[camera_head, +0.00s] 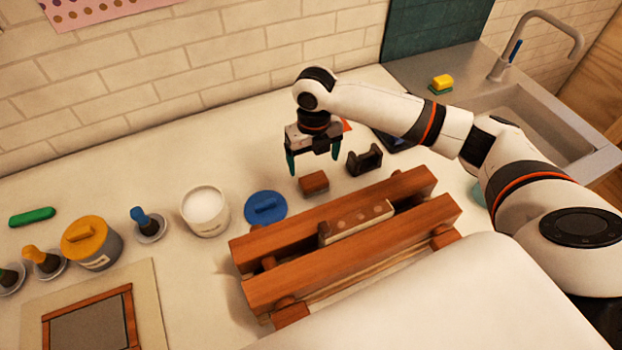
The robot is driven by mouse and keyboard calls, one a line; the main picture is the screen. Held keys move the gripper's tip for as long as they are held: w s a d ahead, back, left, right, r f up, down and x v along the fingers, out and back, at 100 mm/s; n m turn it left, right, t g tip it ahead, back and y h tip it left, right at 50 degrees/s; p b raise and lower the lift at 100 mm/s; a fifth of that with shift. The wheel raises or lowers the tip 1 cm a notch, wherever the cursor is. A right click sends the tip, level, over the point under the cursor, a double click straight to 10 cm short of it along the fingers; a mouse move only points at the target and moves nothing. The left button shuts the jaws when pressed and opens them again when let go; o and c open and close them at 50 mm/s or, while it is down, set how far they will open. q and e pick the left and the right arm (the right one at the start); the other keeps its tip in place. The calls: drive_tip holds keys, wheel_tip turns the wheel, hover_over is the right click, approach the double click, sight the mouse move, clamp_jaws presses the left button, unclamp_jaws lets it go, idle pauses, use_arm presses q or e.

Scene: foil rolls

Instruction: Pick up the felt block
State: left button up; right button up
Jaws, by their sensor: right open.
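A small reddish-brown block (313,183) lies on the pale worktop, behind the wooden rack; it looks like the felt block, though its material is too small to tell. My right gripper (313,163) points down just above and behind this block. Its two green-tipped fingers are spread apart with nothing between them. Whether the fingertips reach down around the block cannot be told from this angle. My left gripper is not in view.
A wooden two-rail rack (345,235) stands in front of the block. A dark notched holder (365,160) is close at its right, a blue lid (265,207) and a white tub (205,211) at its left. A sink (540,125) is at the far right.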

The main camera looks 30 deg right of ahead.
sight(314, 179)
drive_tip(key=shift+s+f, duration=0.2)
drive_tip(key=shift+f, duration=0.9)
drive_tip(key=shift+f+p, duration=0.3)
drive_tip(key=shift+f, duration=0.05)
drive_tip(key=shift+w+f, duration=0.15)
drive_tip(key=shift+f, duration=0.2)
wheel_tip(314, 179, down, 4)
drive_tip(key=shift+r+p, duration=0.25)
drive_tip(key=shift+p, duration=0.75)
drive_tip(key=shift+f, duration=0.6)
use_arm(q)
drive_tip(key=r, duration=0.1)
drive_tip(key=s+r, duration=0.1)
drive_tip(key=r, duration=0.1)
use_arm(e)
drive_tip(key=c, duration=1.1)
